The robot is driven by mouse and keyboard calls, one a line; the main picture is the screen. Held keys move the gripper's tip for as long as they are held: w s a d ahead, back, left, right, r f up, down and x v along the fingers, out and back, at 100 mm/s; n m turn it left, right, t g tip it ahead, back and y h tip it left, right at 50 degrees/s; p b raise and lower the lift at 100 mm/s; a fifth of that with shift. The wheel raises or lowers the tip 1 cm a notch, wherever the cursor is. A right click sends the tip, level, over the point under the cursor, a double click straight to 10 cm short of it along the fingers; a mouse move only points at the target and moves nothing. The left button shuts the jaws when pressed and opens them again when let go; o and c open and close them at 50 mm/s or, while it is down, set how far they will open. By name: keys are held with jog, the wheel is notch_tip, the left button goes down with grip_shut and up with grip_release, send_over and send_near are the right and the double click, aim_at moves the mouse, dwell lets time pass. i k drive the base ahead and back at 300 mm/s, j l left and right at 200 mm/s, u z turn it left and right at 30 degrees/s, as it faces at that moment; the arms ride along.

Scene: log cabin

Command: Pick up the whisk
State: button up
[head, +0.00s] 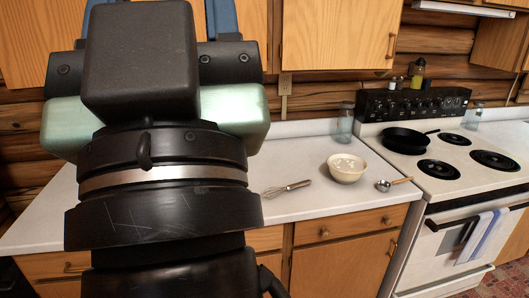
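The whisk (287,189) lies flat on the white countertop, with its wire end to the left and its handle to the right. A cream bowl (346,168) with something pale in it stands to the right of the whisk. My gripper (166,115) fills the left part of the head view, seen from behind, raised in front of the counter. The whisk lies to its right and clear of it in the picture. The fingertips are hidden, so I cannot tell whether it is open, shut or holding anything.
A metal scoop (393,184) lies right of the bowl on the counter (327,208). A glass jar (345,124) stands at the back. The stove (442,185) holds a black pan (404,141). Cabinets (340,35) hang above.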

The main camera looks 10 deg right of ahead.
aim_at(288, 187)
jog(key=i+z, duration=0.2)
jog(key=z, duration=0.2)
jog(key=i+z, duration=0.15)
jog(key=z, duration=0.25)
jog(key=i+j+z, duration=0.4)
jog(key=i+j, duration=1.1)
jog(key=i, duration=0.05)
